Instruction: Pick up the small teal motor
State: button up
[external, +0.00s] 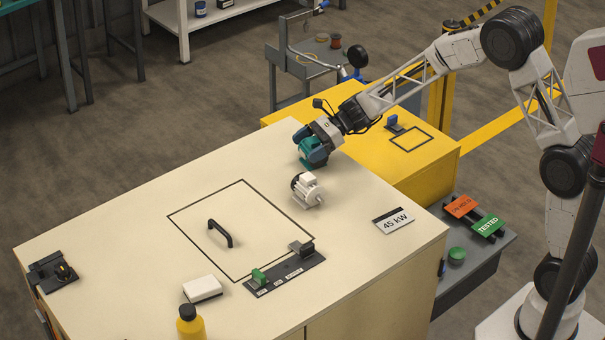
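The small teal motor (312,156) is at the back right of the cream workbench, close to its far edge. My gripper (318,136) is directly at the motor, reaching in from the upper right, with its grey-white body against the motor's top. The fingertips are hidden or too small to make out, so I cannot tell whether they are closed on the motor. I also cannot tell whether the motor rests on the bench or is slightly raised.
A white motor (307,189) stands just in front of the teal one. A black-outlined area with a black handle (221,234) lies left of it. A fixture strip (285,273), a white box (202,289) and a yellow bottle (189,325) are nearer. A yellow table (425,172) stands behind right.

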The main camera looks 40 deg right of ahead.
aim_at(308, 147)
jog(key=c, duration=0.5)
jog(key=shift+c, duration=0.2)
jog(key=shift+r, duration=0.2)
jog(key=shift+r, duration=1.4)
jog(key=shift+s+r, duration=0.15)
jog(key=shift+r, duration=0.15)
jog(key=s+d, duration=0.2)
jog(key=s, duration=0.5)
jog(key=s+d+r, duration=0.1)
jog(key=s+d, duration=0.2)
jog(key=s, duration=0.4)
jog(key=shift+s+r, duration=0.15)
jog(key=shift+s, duration=0.25)
